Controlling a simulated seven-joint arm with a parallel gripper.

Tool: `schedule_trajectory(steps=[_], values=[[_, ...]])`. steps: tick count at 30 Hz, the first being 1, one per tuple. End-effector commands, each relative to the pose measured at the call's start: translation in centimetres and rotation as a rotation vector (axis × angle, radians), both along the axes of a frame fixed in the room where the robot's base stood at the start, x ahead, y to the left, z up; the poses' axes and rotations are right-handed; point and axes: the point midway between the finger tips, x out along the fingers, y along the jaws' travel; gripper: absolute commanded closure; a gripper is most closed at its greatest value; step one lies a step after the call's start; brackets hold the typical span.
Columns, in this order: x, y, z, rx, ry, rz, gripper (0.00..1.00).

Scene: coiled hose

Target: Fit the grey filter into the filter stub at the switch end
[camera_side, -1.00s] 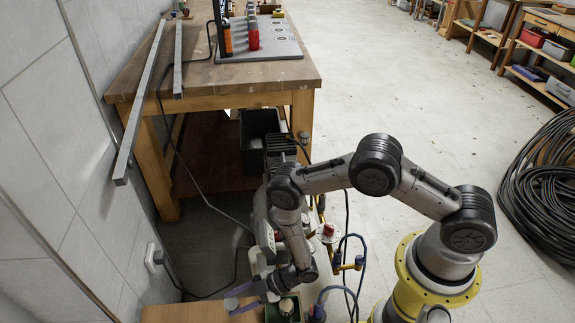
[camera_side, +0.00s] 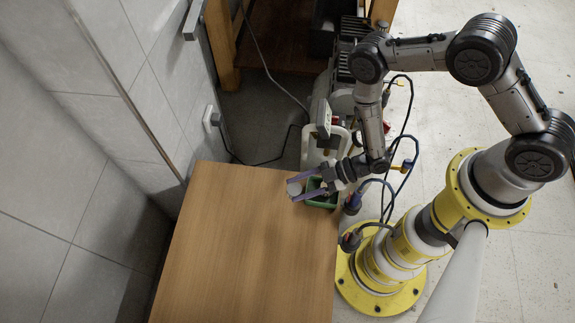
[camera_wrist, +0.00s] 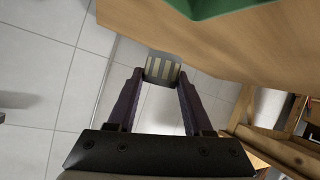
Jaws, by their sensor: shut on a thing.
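My gripper (camera_side: 293,189) has purple fingers and is over the far right corner of the near wooden table, beside a green tray. In the wrist view my gripper (camera_wrist: 161,72) is shut on the grey filter (camera_wrist: 162,68), a small block with pale slats held between the fingertips. The filter (camera_side: 294,187) is a small light shape between the fingers in the side view. A grey finned machine (camera_side: 340,98) stands on the floor beyond the table, partly behind my arm. I cannot make out the filter stub or the switch in either view.
The green tray (camera_side: 320,200) sits at the table's (camera_side: 250,250) right edge, close under my gripper. Blue and black hoses (camera_side: 410,148) run between the machine and my base. A tiled wall (camera_side: 130,70) is at left. Most of the tabletop is clear.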

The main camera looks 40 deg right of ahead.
Motion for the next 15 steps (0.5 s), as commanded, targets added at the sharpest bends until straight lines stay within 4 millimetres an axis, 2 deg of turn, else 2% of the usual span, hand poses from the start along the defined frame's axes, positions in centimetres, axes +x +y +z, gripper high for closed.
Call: schedule_trajectory(steps=[1,3,6,9,12,15], values=[[-2.1,-0.1,1.0,0.001,0.005,0.040,1.00],[-4.8,-0.1,2.4,0.003,0.004,0.100,1.00],[-8.3,-0.2,4.5,0.005,0.005,0.181,1.00],[-11.0,-0.6,6.4,0.005,0.006,0.260,1.00],[-12.3,-1.3,7.6,0.004,0.004,0.342,1.00],[-12.4,-2.3,8.0,0.002,0.006,0.413,1.00]])
